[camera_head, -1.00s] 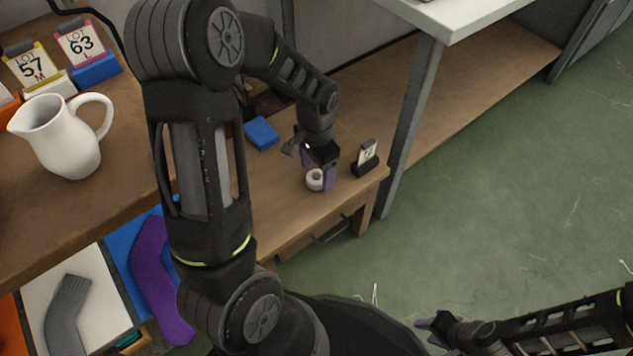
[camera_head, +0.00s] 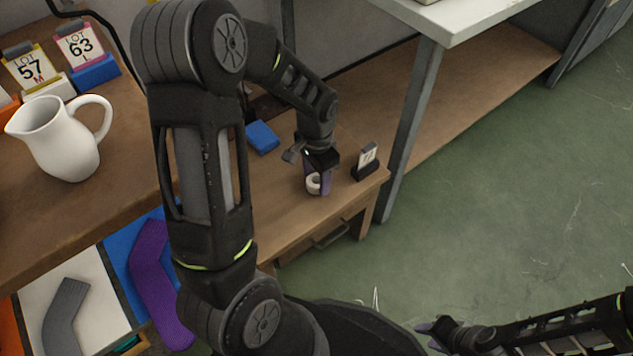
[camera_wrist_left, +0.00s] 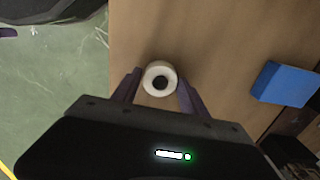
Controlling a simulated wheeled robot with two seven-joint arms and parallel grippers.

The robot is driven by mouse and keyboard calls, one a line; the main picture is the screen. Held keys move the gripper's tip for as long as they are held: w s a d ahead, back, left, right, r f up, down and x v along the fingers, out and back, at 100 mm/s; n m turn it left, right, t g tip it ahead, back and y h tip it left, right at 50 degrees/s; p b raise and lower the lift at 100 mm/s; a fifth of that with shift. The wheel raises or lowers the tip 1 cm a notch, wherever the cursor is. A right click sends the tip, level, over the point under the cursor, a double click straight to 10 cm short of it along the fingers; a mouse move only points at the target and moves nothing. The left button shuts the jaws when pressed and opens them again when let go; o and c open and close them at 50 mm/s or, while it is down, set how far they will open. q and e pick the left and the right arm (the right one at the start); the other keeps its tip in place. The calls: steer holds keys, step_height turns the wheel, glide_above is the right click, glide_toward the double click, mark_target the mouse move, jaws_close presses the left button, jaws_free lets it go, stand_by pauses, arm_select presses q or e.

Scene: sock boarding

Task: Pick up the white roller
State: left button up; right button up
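The white roller (camera_head: 313,184) is a short ring-shaped piece near the front right corner of the low wooden bench. The roller appears to be resting on the bench. My right gripper (camera_head: 431,335) is at the bottom right over the floor, empty, its fingertips apart.
A small card stand (camera_head: 366,162) stands just right of the roller. A blue block (camera_head: 262,137) lies behind it to the left. A white pitcher (camera_head: 62,140) and lot cards (camera_head: 80,50) are on the higher table. A grey table leg (camera_head: 411,130) rises to the right.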

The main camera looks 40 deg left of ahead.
mark_target(317, 180)
arm_select(q)
steer(key=c, duration=1)
steer(key=shift+r, duration=0.15)
step_height(317, 180, up, 10)
steer(key=p, duration=0.3)
steer(key=shift+p, duration=0.4)
